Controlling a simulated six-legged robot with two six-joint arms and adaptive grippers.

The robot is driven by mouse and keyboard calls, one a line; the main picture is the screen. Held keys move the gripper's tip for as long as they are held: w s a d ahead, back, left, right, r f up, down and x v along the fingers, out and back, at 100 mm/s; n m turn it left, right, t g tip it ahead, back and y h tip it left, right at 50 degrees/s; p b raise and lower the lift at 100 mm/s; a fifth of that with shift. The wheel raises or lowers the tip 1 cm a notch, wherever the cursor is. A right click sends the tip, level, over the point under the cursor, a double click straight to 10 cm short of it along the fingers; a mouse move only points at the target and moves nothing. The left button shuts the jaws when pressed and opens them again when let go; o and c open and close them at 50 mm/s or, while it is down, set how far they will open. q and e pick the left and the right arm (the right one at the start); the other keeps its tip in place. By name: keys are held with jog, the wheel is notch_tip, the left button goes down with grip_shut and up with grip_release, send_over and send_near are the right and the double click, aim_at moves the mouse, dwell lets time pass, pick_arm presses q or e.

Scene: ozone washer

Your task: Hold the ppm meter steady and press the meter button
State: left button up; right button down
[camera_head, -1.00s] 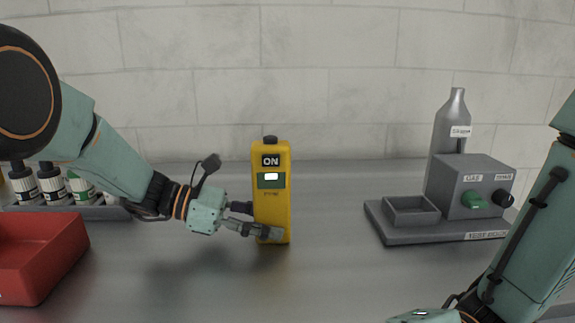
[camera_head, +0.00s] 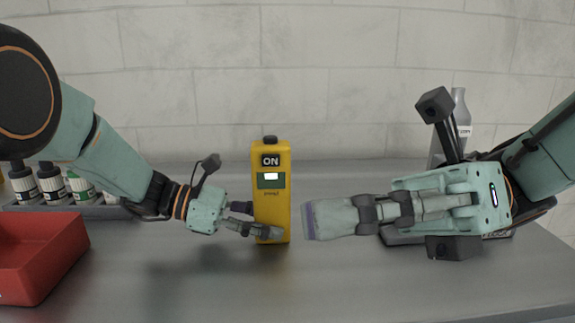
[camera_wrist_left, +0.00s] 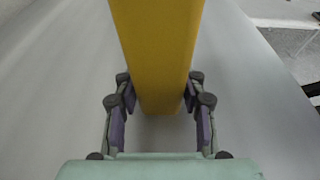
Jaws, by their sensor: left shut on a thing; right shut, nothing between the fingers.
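The yellow ppm meter (camera_head: 272,209) stands upright on the grey table. Its dark label reads "ON", and a small screen below it is lit white. A dark knob tops it; I cannot tell whether this is the meter button. My left gripper (camera_head: 262,220) is shut on the meter's lower part from the left. In the left wrist view the meter (camera_wrist_left: 157,50) is between the purple finger pads of the left gripper (camera_wrist_left: 158,105). My right gripper (camera_head: 308,220) is shut and empty, its fingertips a short gap right of the meter.
A red tray (camera_head: 40,255) is at the left, with several small bottles (camera_head: 52,184) in a rack behind it. A grey bottle (camera_head: 460,110) at the right is partly hidden by my right arm, as is the grey washer station. The front middle of the table is clear.

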aim_at(271, 161)
jog(key=w+d+f+m+t, duration=0.3)
jog(key=w+m+t, duration=0.3)
jog(key=w+m, duration=0.2)
jog(key=w+d+f+m+t, duration=0.3)
jog(key=w+m+t, duration=0.3)
jog(key=w+m, duration=0.3)
jog(key=shift+d+m+h, duration=0.3)
jog(key=shift+d+m, duration=0.3)
jog(key=shift+m, duration=0.5)
pick_arm(q)
jog(key=shift+d, duration=0.1)
pick_arm(e)
jog(key=w+a, duration=0.6)
jog(key=a, duration=0.3)
jog(key=shift+w+a, duration=0.15)
jog(key=shift+a, duration=0.2)
